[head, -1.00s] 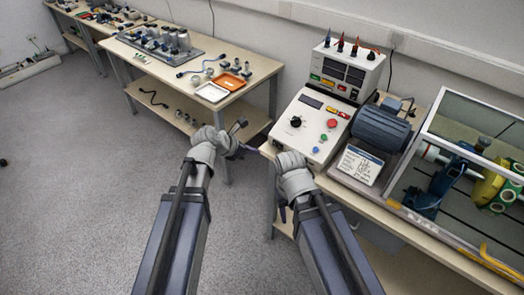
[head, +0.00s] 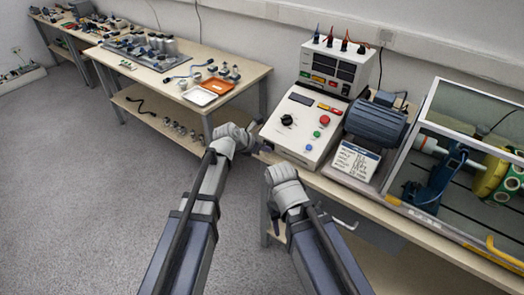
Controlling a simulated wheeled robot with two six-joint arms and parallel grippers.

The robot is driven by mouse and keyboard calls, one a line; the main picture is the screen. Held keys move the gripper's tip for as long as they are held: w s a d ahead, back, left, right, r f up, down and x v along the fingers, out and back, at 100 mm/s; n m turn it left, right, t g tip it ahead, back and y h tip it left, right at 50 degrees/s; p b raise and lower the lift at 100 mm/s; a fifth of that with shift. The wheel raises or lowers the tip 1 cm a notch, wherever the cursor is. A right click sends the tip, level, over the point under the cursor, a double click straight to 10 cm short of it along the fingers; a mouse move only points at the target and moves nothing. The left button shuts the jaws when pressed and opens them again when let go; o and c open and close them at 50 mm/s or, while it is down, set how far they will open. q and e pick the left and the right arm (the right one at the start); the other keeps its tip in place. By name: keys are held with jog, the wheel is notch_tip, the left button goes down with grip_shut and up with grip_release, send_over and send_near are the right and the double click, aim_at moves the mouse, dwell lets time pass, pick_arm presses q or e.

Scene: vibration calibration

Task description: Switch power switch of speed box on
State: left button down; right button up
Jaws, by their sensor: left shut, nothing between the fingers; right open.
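The speed box (head: 298,139) is a white box with a sloped panel on the bench. It carries a dark display, a black knob (head: 287,120), red, green and blue buttons, and small yellow and red labels. I cannot tell which part is its power switch. My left gripper (head: 262,147) is shut and empty, close to the box's left side; I cannot tell whether it touches. My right gripper (head: 270,204) is open, lower, in front of the bench edge and apart from the box. Its fingers are mostly hidden by its wrist.
A power unit (head: 334,70) with plugged leads stands behind the box. A blue-grey motor (head: 376,121) with a label plate is to its right, then a clear-walled rig (head: 428,118). A second bench (head: 246,82) with trays and parts stands left. The floor between is clear.

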pick_arm(q)
jog(key=shift+w+d, duration=0.2)
jog(key=shift+d, duration=0.15)
jog(key=shift+s, duration=0.1)
jog(key=shift+a, duration=0.1)
jog(key=shift+w+a, duration=0.35)
jog(key=shift+a, duration=0.35)
